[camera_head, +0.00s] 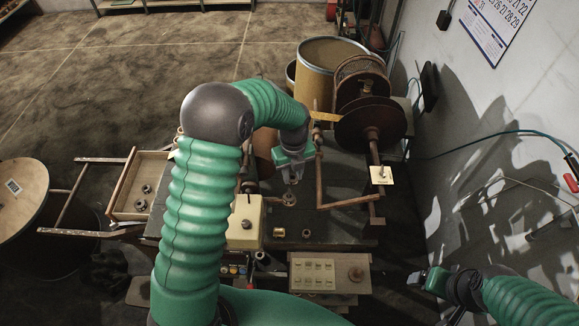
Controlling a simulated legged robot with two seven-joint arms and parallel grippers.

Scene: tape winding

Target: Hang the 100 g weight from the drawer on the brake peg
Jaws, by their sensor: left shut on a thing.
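My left gripper (291,179) reaches over the bench from above and points down. It is shut on a small metal weight (289,199), mostly covered by the jaws; its marking is too small to read. The open drawer (126,205) at the left of the bench holds small dark round weights (146,188). I cannot make out the brake peg for certain near the rusty bracket (348,203) right of the gripper. My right gripper (418,278) is low at the right, away from the bench; its jaws are too unclear to read.
A large rusty reel (371,124) stands at the bench's back right, before a tan drum (323,57). A cream box (244,224) and a button panel (316,275) are near the front. Small parts lie on the bench (330,232). A wall is at the right.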

